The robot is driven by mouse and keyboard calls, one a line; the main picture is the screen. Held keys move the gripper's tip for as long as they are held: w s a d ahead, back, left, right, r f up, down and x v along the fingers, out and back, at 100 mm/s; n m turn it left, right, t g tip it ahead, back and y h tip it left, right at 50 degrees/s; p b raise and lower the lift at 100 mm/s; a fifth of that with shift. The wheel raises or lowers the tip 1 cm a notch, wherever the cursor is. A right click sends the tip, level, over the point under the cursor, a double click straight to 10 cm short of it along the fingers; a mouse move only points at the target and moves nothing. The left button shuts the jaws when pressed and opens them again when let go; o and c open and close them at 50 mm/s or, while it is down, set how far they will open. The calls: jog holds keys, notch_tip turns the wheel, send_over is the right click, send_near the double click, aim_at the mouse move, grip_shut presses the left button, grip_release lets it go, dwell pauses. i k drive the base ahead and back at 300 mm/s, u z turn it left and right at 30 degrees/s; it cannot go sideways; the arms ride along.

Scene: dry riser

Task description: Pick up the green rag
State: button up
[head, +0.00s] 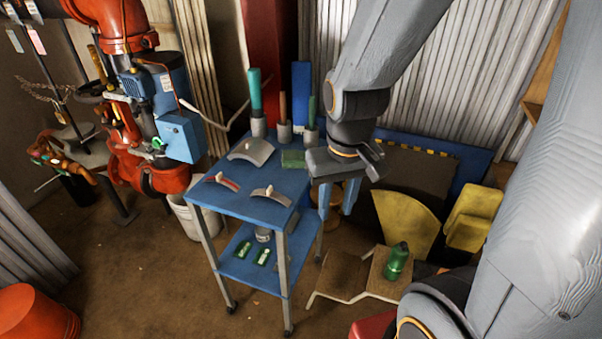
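A flat green patch that looks like the green rag (292,158) lies on the blue top of the wheeled cart (262,208), near its back right edge. My gripper (338,205) hangs to the right of the cart top, with its blue fingers pointing down. The fingers are apart, and nothing shows between them. The gripper is apart from the rag in the picture; its exact height above the floor is hard to tell.
Curved grey pieces (252,150) with handles lie on the cart top. Upright rolls in holders (256,95) stand along its back. Small green items (243,249) lie on the lower shelf. A green bottle (397,262) stands on a low wooden stand. Red pipework (125,160) fills the left.

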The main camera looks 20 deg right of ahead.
aim_at(291, 159)
jog(key=k, duration=0.9)
jog(key=u, duration=0.6)
jog(key=i, duration=1.45)
jog(key=z, duration=0.65)
